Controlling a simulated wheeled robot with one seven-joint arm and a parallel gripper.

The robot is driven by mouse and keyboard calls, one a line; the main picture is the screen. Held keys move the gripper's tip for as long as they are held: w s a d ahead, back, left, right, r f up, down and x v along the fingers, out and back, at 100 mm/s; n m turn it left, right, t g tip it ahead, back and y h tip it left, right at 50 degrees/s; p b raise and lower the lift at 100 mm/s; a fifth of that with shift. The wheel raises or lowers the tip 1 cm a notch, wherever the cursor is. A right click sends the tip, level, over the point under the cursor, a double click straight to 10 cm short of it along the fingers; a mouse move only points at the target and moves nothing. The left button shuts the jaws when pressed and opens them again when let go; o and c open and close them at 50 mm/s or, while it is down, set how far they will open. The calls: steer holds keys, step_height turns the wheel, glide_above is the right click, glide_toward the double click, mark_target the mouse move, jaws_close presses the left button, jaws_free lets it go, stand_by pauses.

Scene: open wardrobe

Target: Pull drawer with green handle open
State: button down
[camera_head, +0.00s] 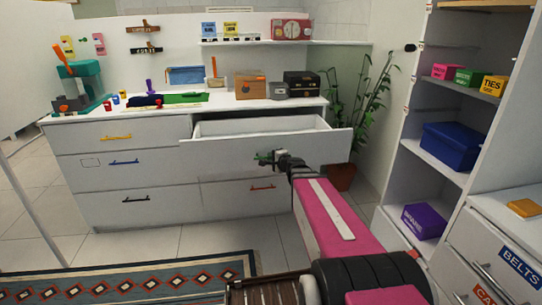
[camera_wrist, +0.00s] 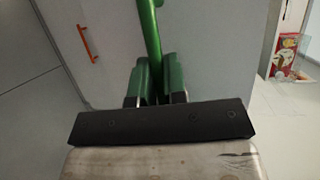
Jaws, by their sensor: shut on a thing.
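The top right drawer (camera_head: 325,143) of the white dresser stands pulled out, and its empty-looking inside shows behind the front panel. Its green handle (camera_head: 261,156) is on the drawer front and also shows as a green bar (camera_wrist: 149,32) in the wrist view. My gripper (camera_head: 272,157) is at this handle. In the wrist view, my gripper (camera_wrist: 158,78) has its two green-padded fingers closed on the bar. The part of the handle between the fingers is hidden.
Below the drawer is a closed drawer with a red-orange handle (camera_head: 262,188). Closed drawers with yellow (camera_head: 116,137), blue (camera_head: 124,162) and black (camera_head: 136,199) handles are at the left. A potted plant (camera_head: 343,172) stands right of the dresser. A patterned rug (camera_head: 130,283) lies in front.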

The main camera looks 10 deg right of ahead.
steer(key=shift+s, duration=0.15)
steer(key=c, duration=1.2)
jaws_free()
steer(key=shift+s, duration=0.1)
